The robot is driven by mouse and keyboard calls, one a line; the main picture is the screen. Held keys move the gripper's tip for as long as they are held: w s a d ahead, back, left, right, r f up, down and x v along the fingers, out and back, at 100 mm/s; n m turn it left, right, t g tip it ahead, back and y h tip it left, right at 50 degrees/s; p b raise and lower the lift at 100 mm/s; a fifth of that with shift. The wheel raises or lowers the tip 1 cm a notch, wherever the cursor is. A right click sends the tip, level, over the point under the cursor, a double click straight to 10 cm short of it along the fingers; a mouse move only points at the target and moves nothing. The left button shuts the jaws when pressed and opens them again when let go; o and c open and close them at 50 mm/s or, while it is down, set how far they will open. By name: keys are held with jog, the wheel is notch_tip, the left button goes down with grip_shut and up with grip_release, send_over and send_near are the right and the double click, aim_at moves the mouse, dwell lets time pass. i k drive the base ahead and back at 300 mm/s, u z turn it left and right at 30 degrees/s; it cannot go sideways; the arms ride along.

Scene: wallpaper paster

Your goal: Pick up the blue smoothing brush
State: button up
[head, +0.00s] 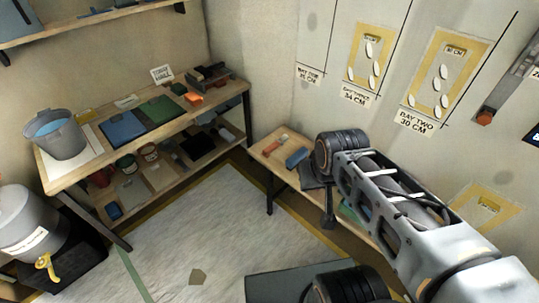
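A blue block-shaped item (297,158), which looks like the blue smoothing brush, lies on the low wooden bench (266,155) by the right wall. It is small in the head view, so bristles cannot be made out. My arm reaches in from the lower right, and its dark joint is just right of the blue item in the picture. A narrow dark part shows below that joint, but I cannot tell whether it is my gripper. No fingertips can be made out, and nothing is seen touching the blue item.
An orange-handled tool (272,147) lies left of the blue item. A workbench (85,170) along the left wall holds a bucket (55,135), a blue mat (122,128) and a green mat (160,112). A grey drum (25,222) stands at lower left. The covered floor (215,235) between is mostly clear.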

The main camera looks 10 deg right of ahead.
aim_at(291, 163)
jog(key=u, duration=0.15)
jog(key=i, duration=1.05)
jog(key=z, duration=0.35)
